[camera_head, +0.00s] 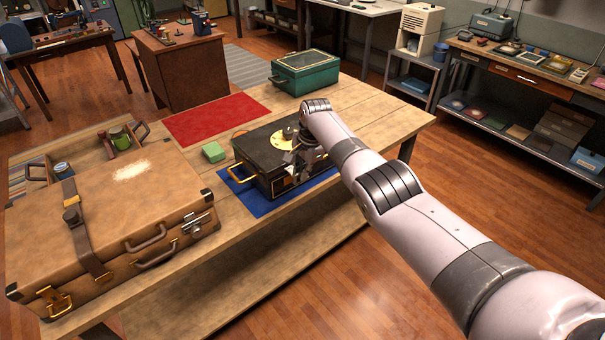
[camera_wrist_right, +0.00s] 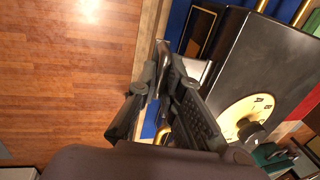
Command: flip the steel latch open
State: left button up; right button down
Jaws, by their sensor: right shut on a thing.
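The black box (camera_head: 262,152) with a brass dial (camera_head: 283,140) on its lid stands on a blue mat (camera_head: 244,199). My right gripper (camera_head: 292,168) is at the box's front face, low beside the lid edge. In the right wrist view the fingers (camera_wrist_right: 173,72) are closed together on a narrow grey metal piece, which looks like the steel latch (camera_wrist_right: 200,72); the fingers hide much of it. The box's dark side and dial (camera_wrist_right: 246,116) show at right there. The lid looks closed. My left gripper is not in view.
A tan suitcase (camera_head: 120,205) with a silver catch (camera_head: 196,222) fills the table's left. The table's right end (camera_head: 385,118) is clear.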

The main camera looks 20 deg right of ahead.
dwell(0.3)
jog(key=c, duration=1.7)
grip_release()
jog(key=shift+w, duration=0.15)
jog(key=shift+r, duration=0.1)
jog(key=v, duration=1.1)
jog(key=shift+s+d+r, duration=0.1)
jog(key=shift+s+r, duration=0.1)
jog(key=shift+r, duration=0.15)
